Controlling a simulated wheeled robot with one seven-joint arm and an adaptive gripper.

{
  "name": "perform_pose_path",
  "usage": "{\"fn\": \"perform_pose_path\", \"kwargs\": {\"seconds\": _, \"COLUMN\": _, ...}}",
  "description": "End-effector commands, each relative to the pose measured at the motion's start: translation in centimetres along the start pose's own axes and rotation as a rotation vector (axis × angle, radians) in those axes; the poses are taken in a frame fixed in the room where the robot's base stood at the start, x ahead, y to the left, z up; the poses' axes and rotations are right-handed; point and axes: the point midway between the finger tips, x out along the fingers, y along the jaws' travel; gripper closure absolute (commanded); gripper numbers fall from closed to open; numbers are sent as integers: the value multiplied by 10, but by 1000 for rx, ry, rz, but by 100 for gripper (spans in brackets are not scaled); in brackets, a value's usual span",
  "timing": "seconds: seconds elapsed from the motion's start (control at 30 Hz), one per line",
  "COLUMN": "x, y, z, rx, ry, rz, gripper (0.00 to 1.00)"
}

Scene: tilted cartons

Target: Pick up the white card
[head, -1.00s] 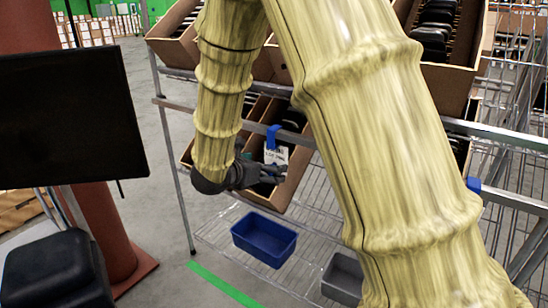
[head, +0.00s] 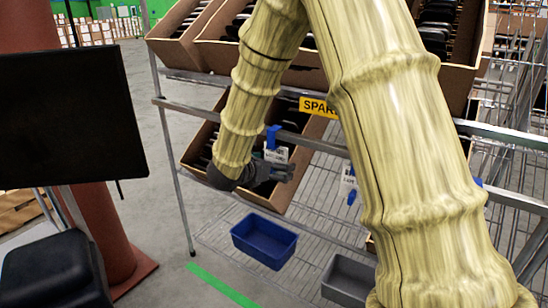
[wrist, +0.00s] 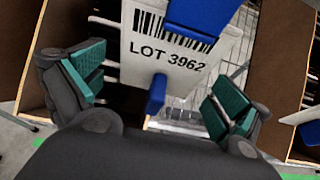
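The white card (wrist: 165,58) shows a barcode and the text "LOT 3962" in the wrist view. A blue clip (wrist: 205,20) covers its upper right part, and a blue tab (wrist: 156,95) sits at its lower edge. In the head view the card (head: 276,153) hangs below a blue clip (head: 273,136) at the shelf rail, in front of a tilted carton. My gripper (wrist: 160,100) is open, its teal-padded fingers apart on either side of the card's lower part. In the head view my gripper (head: 285,172) is just below the card. Contact with the card cannot be told.
Tilted cartons (head: 228,120) with dark contents stand on the wire rack. Another white card (head: 348,181) hangs to the right. A yellow sign (head: 318,107) is on the rail (head: 400,122). A blue bin (head: 263,240) and grey bin (head: 347,279) sit below.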

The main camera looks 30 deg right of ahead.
Motion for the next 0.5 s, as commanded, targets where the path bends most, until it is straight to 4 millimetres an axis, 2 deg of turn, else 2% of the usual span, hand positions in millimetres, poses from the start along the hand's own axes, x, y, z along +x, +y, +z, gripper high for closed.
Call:
{"fn": "perform_pose_path", "kwargs": {"seconds": 0.03, "x": 0, "y": 0, "z": 0, "rx": 0, "ry": 0, "rz": 0, "gripper": 11}}
{"fn": "perform_pose_path", "kwargs": {"seconds": 0.23, "x": 0, "y": 0, "z": 0, "rx": 0, "ry": 0, "rz": 0, "gripper": 47}}
{"fn": "perform_pose_path", "kwargs": {"seconds": 0.5, "x": 0, "y": 0, "z": 0, "rx": 0, "ry": 0, "rz": 0, "gripper": 48}}
